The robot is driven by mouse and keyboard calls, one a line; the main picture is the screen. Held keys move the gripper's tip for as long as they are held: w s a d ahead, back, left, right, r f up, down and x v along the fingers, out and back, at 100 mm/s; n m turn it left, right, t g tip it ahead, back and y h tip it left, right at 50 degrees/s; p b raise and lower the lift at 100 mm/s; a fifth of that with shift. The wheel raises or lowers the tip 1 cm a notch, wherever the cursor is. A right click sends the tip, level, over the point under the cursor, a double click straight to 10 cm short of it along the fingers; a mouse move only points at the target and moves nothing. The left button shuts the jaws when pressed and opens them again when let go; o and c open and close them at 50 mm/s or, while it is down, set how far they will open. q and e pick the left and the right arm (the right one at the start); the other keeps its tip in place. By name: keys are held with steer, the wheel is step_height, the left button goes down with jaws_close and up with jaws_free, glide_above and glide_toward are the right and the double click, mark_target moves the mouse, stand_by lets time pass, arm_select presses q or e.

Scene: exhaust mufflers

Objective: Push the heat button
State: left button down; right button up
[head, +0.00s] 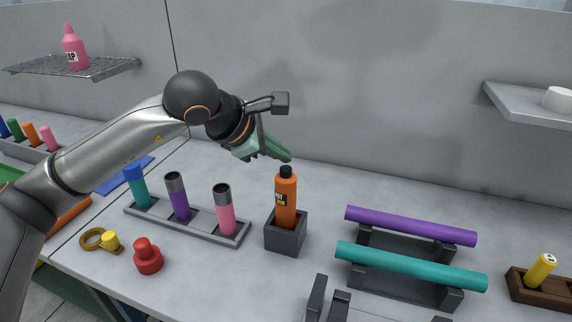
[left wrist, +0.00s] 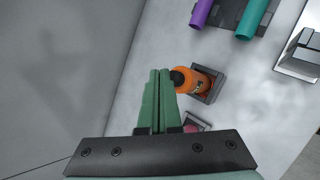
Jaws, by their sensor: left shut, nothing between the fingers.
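A red knob-shaped piece with a round base (head: 148,258) stands on the table at the front left; it looks like a button, but I see no label saying heat. My left gripper (head: 287,157) is shut and empty, with green fingers. It is above and behind the orange bottle (head: 286,197), well to the right of the red piece and higher. In the left wrist view the shut fingertips (left wrist: 159,73) show beside the orange bottle (left wrist: 187,80). The red piece is not visible there. My right gripper is not in view.
The bottle stands in a dark square holder (head: 286,238). A grey rack (head: 200,228) with several coloured tubes lies between it and the red piece. Purple (head: 410,225) and teal (head: 410,267) tubes lie on a stand at right.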

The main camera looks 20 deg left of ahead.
arm_select(q)
steer(key=shift+r+p, duration=1.4)
steer(key=shift+r, duration=1.25)
